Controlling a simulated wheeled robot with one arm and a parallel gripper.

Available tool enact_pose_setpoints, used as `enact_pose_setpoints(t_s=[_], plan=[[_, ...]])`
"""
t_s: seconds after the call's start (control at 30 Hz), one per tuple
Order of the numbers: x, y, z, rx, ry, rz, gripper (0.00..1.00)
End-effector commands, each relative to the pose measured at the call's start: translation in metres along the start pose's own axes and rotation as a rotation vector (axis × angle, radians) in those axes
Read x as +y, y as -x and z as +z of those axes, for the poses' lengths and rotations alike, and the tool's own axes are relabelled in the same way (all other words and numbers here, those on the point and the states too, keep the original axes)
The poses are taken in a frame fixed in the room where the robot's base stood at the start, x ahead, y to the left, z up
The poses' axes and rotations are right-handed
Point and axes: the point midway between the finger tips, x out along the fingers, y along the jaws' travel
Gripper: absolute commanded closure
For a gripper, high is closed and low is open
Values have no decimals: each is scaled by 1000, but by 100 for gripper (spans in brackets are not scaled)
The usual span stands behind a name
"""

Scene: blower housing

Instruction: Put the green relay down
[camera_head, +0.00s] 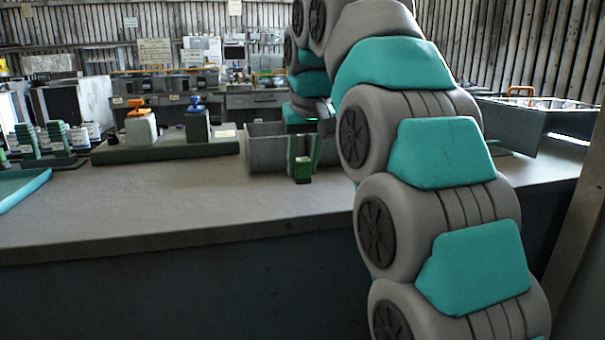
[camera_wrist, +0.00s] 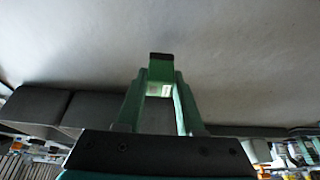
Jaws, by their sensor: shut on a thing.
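The green relay (camera_head: 303,171) is a small upright block, held between the fingertips of my gripper (camera_head: 303,155) in the head view. It stands out in front of the grey open bin, over the front part of the workbench (camera_head: 170,205). In the wrist view the relay (camera_wrist: 160,73) shows between the two green fingers of my gripper (camera_wrist: 160,92), with a dark end and a pale patch. The fingers are shut on it. I cannot tell whether its underside touches the bench top.
The grey bin (camera_head: 265,151) is just behind my gripper. Green racks (camera_head: 58,140) and a blue-edged tray (camera_head: 20,190) are far left. The bench front is clear. A metal box (camera_head: 525,122) stands right.

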Motion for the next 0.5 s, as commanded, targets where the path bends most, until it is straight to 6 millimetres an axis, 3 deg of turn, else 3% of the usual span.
enact_pose_setpoints(t_s=[0.2, 0.5], plan=[[0, -16, 7, -2, 0, 0, 100], [0, -19, 8, -1, 0, 0, 100]])
